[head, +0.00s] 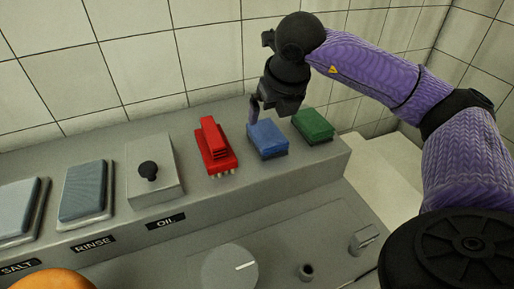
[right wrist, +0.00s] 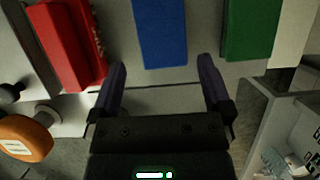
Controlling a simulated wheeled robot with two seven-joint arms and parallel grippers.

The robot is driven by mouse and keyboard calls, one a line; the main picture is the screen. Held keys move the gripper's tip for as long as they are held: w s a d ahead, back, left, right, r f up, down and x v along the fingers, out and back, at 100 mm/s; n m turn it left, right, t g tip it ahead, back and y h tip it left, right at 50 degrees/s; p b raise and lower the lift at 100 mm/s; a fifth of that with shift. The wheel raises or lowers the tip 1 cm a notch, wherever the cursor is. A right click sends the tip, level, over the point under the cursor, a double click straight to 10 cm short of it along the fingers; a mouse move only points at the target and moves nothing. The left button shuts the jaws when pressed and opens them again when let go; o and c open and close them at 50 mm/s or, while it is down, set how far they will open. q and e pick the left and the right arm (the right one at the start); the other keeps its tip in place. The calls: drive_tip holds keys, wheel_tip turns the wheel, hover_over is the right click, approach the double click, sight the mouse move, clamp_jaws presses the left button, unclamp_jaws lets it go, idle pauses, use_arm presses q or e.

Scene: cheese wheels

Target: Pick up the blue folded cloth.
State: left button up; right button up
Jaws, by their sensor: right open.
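The blue folded cloth (head: 268,138) is a small flat block lying on the grey raised ledge, between a red brush-like item and a green block. In the right wrist view the blue cloth (right wrist: 163,35) runs off the top edge, ahead of the gap between my fingers. My right gripper (head: 270,110) hangs just above and behind the cloth in the head view. It also shows in the right wrist view (right wrist: 162,75), with its two fingers spread and nothing between them. My left gripper is in neither view.
The red item (head: 216,148) stands left of the cloth and the green block (head: 314,125) close on its right. Further left are a grey box with a black knob (head: 148,170) and RINSE and SALT pads. A tiled wall (head: 130,70) rises behind. An orange round object (head: 52,281) is at lower left.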

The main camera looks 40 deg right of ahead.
sight(268, 133)
drive_tip(key=b+x, duration=0.1)
drive_tip(key=x, duration=0.7)
drive_tip(key=shift+s+f, duration=0.1)
drive_tip(key=shift+f, duration=0.05)
use_arm(q)
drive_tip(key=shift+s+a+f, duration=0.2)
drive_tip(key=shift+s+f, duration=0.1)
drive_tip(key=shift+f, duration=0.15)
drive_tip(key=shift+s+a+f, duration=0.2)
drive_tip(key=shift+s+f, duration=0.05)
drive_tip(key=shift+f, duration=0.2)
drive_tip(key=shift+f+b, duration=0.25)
drive_tip(key=shift+b, duration=0.25)
use_arm(e)
drive_tip(key=shift+f, duration=0.25)
drive_tip(key=c, duration=0.9)
wheel_tip(268, 133, up, 10)
drive_tip(key=p, duration=0.3)
drive_tip(key=shift+f, duration=0.2)
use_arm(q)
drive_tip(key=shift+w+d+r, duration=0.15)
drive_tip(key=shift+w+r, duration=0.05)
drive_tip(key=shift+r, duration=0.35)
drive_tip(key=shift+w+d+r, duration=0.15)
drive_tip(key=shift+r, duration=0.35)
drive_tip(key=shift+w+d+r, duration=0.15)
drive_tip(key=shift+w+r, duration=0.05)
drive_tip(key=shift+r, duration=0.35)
use_arm(e)
drive_tip(key=shift+r, duration=0.5)
